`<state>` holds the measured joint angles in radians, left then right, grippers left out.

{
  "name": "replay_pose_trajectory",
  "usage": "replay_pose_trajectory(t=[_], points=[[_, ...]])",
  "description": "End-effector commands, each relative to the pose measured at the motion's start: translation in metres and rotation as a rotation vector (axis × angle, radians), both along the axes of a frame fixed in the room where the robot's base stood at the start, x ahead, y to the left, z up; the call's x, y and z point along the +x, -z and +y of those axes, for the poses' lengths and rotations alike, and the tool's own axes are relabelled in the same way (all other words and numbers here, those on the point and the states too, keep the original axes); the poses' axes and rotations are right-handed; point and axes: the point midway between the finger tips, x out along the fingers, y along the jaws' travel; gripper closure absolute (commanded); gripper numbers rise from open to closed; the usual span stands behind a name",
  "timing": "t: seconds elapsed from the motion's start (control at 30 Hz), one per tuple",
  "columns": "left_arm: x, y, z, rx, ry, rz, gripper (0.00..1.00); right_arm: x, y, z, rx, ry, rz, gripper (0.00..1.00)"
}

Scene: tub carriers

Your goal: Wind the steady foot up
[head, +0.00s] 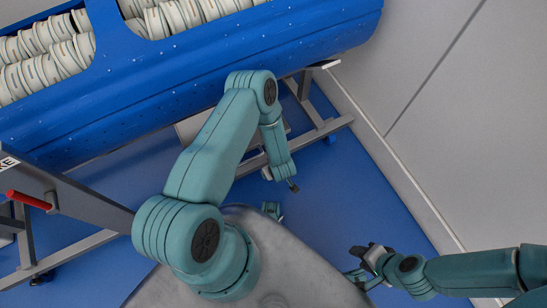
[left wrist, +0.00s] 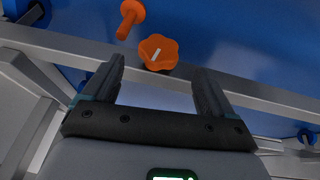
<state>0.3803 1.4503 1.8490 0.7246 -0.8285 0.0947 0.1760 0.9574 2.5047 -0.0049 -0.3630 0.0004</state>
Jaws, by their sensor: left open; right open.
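In the left wrist view an orange star-shaped knob (left wrist: 158,52) with a white mark sits at a grey frame bar (left wrist: 75,47). A smaller orange handle (left wrist: 130,18) is just beyond it. My left gripper (left wrist: 157,88) is open, its dark fingers on either side of and short of the knob, not closed on it. In the head view my left gripper (head: 290,185) is small and low beside the carrier's stand. My right gripper (head: 364,260) is open and empty at the lower right. I cannot make out the steady foot itself.
A large blue tub (head: 190,85) with stacked cream ribbed pieces (head: 45,50) fills the upper left, on a grey stand (head: 325,128) with casters. A red lever (head: 28,200) sticks out at the left. A grey wall (head: 450,100) bounds the right; blue floor (head: 350,190) lies between.

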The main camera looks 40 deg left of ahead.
Motion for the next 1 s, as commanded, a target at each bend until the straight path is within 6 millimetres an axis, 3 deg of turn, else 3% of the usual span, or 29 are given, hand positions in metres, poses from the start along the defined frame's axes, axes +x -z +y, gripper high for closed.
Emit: replay_pose_trajectory(t=[0.03,0.2,0.63,0.67,0.8,0.83,1.0], points=[[0.003,0.015,0.004,0.001,-0.002,0.000,0.14,0.000,0.009,0.000,0.000,0.000,0.000,0.57],[0.010,0.038,0.012,0.001,-0.001,0.000,0.14,0.001,0.019,-0.001,0.000,0.003,-0.002,0.57],[0.013,0.048,0.016,0.000,0.001,0.000,0.14,0.002,0.021,-0.002,-0.002,0.008,-0.003,0.57],[0.013,0.048,0.016,0.000,0.001,0.000,0.17,0.002,0.021,-0.002,-0.002,0.008,-0.003,0.57],[0.013,0.048,0.016,0.000,0.001,0.000,0.63,0.002,0.021,-0.002,-0.002,0.008,-0.003,0.57],[0.013,0.048,0.016,0.000,0.001,0.000,0.70,0.002,0.021,-0.002,-0.002,0.008,-0.003,0.57],[0.014,0.048,0.017,0.005,-0.001,0.008,0.70,0.002,0.023,-0.002,-0.002,0.008,-0.004,0.57]])
